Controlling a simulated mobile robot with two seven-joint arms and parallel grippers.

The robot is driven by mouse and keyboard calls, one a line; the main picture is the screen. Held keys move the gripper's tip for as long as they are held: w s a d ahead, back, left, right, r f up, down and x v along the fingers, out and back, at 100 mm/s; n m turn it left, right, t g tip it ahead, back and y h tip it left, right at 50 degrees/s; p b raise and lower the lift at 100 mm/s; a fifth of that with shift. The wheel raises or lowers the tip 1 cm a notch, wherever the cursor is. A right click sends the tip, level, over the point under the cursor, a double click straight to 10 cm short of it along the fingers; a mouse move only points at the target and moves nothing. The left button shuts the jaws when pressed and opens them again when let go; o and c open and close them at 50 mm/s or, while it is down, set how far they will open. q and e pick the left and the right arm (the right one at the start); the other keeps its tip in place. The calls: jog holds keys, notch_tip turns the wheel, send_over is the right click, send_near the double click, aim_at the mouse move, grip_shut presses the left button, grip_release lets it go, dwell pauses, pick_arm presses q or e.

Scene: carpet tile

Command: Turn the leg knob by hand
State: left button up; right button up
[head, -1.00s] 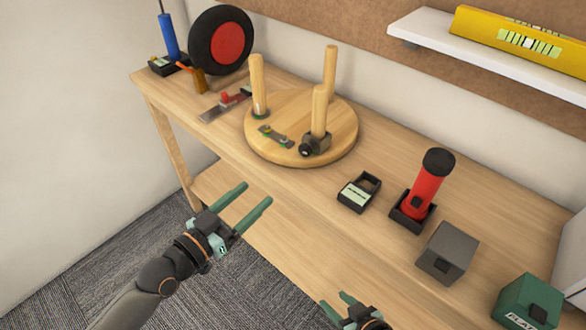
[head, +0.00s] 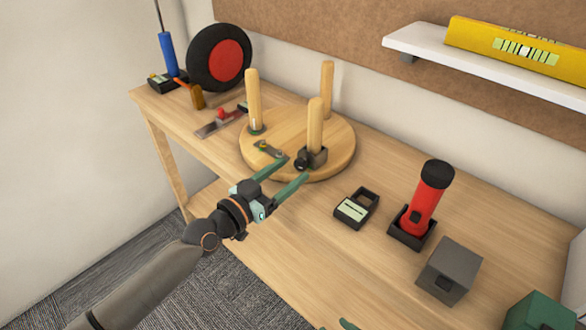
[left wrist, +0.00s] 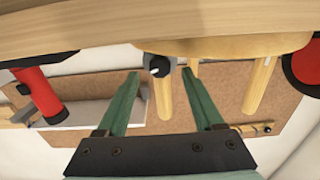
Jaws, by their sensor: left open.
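A round wooden board (head: 345,150) lies on the workbench with three upright wooden legs. The front leg (head: 314,125) stands in a dark bracket with a black knob (head: 301,159) facing the front. My left gripper (head: 294,167) is open and empty, its green fingers reaching over the board's front edge close to the knob. In the left wrist view the knob (left wrist: 158,66), with a white mark, shows between the two fingertips; contact cannot be told. Only a green fingertip of my right gripper (head: 346,324) shows at the bottom edge.
A black tray with a display (head: 356,208), a red flashlight (head: 428,200) in a holder, a grey box (head: 449,271) and a green box (head: 532,312) stand to the right. A black-and-red wheel (head: 219,58) stands at the back left.

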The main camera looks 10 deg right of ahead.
pick_arm(q)
jog(key=shift+x, duration=1.05)
grip_shut()
